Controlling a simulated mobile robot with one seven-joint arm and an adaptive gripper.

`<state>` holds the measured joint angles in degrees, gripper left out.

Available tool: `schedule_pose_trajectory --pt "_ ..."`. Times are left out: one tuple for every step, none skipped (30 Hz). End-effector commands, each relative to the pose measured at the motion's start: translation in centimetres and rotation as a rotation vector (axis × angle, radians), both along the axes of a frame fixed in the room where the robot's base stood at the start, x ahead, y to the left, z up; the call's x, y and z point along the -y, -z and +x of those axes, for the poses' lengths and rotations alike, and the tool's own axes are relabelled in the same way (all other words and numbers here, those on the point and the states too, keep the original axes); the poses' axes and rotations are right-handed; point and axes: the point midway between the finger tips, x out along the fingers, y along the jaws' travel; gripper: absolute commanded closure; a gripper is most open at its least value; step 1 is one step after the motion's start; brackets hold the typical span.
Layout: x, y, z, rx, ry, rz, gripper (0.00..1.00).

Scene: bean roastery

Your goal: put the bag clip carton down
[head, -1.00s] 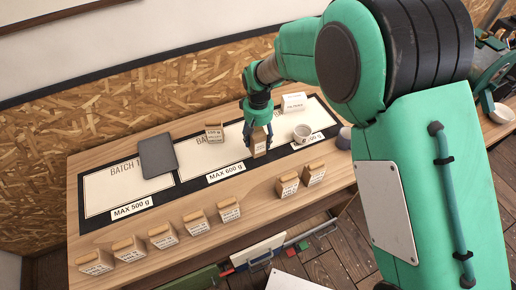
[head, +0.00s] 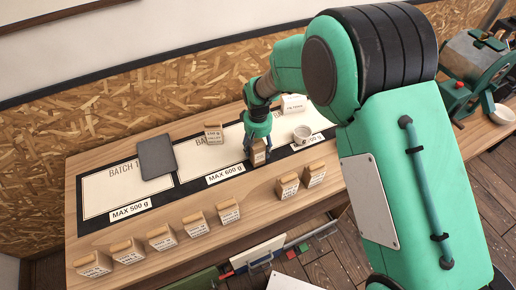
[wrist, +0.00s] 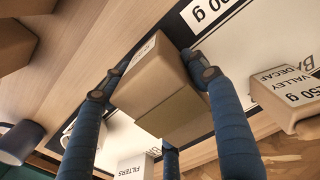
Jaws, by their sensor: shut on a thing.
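The bag clip carton, a small brown box (head: 258,157), is between the fingers of my gripper (head: 258,146). It is at the dark border by the front right corner of the middle "MAX 600" panel. In the wrist view the carton (wrist: 158,88) fills the space between my blue fingers (wrist: 152,78), with a printed label on one side. My gripper is shut on it. I cannot tell whether its base touches the mat.
A labelled brown pack (head: 213,133) stands behind left, a white filters box (head: 293,103) behind right, and a cup (head: 302,134) to the right. Several brown packs (head: 196,224) line the front. A grey slab (head: 157,157) lies left. The middle panel (head: 205,157) has bare room.

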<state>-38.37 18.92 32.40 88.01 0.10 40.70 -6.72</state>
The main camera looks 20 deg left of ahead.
Motion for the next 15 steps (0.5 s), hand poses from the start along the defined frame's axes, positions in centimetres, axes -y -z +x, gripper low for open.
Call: schedule_pose_trajectory --pt "-0.03 0.01 0.04 0.001 0.000 0.001 0.70" --pt "-0.03 0.00 0.04 0.001 0.000 0.001 0.70" --pt "-0.03 -0.02 0.04 0.001 0.000 0.001 0.70" --pt "-0.03 -0.02 0.04 0.001 0.000 0.001 0.70" --pt "-0.03 -0.02 0.04 0.001 0.000 0.001 0.70" --pt "-0.03 -0.03 0.04 0.001 0.000 0.001 0.70" --pt "-0.03 -0.03 0.04 0.001 0.000 0.001 0.70" --pt "-0.03 -0.01 0.03 0.001 0.000 0.001 0.70" --pt "-0.03 0.05 0.03 0.001 0.000 0.001 0.70" --pt "-0.02 0.11 0.02 0.001 0.000 0.001 0.70" --pt "-0.02 0.19 0.02 0.000 0.000 0.000 0.70" --pt "-0.02 0.30 0.02 0.000 0.000 0.000 0.70" --pt "-0.01 0.33 0.01 0.000 0.000 0.000 0.39" --pt "-0.01 0.30 0.01 0.000 0.000 0.000 0.33" --pt "-0.01 0.28 0.01 0.000 0.000 0.000 0.25"
